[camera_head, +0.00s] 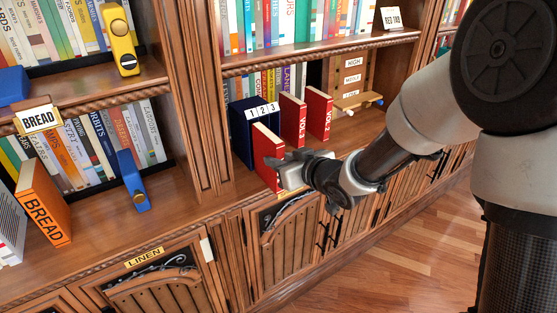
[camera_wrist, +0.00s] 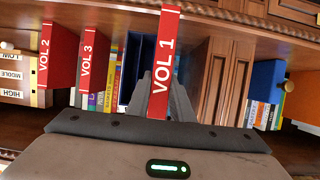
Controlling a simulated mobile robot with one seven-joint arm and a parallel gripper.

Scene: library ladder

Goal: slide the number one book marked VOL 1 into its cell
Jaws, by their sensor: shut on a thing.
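The red VOL 1 book (camera_head: 266,150) stands upright in my gripper (camera_head: 282,172), in front of the dark blue holder (camera_head: 240,135) with cells labelled 1, 2 and 3. In the wrist view, VOL 1 (camera_wrist: 162,62) shows its white-lettered spine between the two fingers of my gripper (camera_wrist: 161,95), which is shut on it. Part of the holder (camera_wrist: 131,68) shows behind the book there. The book hides much of the holder's front, so I cannot tell whether its far edge is inside cell 1.
Red VOL 3 (camera_head: 292,120) and VOL 2 (camera_head: 318,115) stand upright to the right of the holder. A wooden rack (camera_head: 352,80) marked HIGH and MIDDLE is further right. A wooden upright (camera_head: 200,90) is on the left. An orange BREAD book (camera_head: 43,205) stands left.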

